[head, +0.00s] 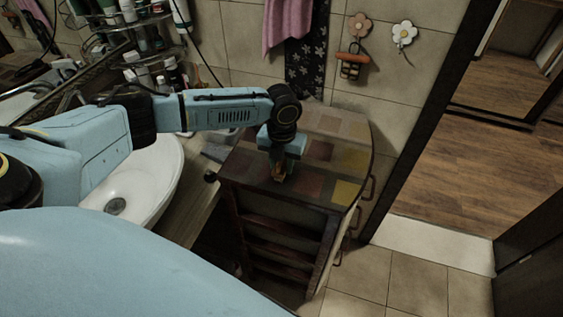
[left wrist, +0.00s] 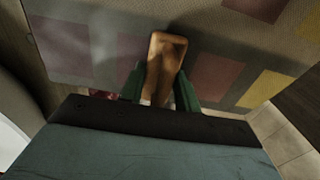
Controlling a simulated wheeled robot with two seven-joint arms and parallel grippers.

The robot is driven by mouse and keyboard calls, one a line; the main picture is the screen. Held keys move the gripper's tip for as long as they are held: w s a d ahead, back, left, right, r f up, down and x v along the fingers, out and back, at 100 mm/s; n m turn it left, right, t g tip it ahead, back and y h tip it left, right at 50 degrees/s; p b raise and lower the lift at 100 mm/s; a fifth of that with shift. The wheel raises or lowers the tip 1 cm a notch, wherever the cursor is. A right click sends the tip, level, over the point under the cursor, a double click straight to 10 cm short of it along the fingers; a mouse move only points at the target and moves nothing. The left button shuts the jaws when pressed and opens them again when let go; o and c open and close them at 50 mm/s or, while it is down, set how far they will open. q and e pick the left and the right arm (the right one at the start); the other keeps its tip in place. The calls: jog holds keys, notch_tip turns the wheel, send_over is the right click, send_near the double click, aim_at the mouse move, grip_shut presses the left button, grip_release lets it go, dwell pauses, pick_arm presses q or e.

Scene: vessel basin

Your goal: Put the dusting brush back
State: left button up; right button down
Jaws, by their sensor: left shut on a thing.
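My left gripper (head: 281,165) is over the small cabinet with the patchwork top (head: 320,135), pointing down. It is shut on a brown wooden piece, seen as a small tan-brown bit below the fingers in the head view. In the left wrist view the piece, which I take for the dusting brush (left wrist: 164,60), stands between the two green fingers (left wrist: 160,88), its wooden end pointing away from the gripper over the coloured squares. Its bristles are not clear to me. My right gripper is not in view.
A white basin (head: 150,175) stands left of the cabinet. A wire rack of bottles (head: 135,30) is behind it. Flower hooks (head: 404,33) and an orange-handled holder (head: 352,60) are on the tiled wall. Open floor (head: 400,285) lies at the right.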

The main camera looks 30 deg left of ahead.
pick_arm(q)
jog(key=shift+f, duration=0.1)
jog(key=o, duration=1)
notch_tip(320, 180, up, 12)
jog(key=shift+r+b, duration=0.2)
jog(key=shift+b, duration=0.15)
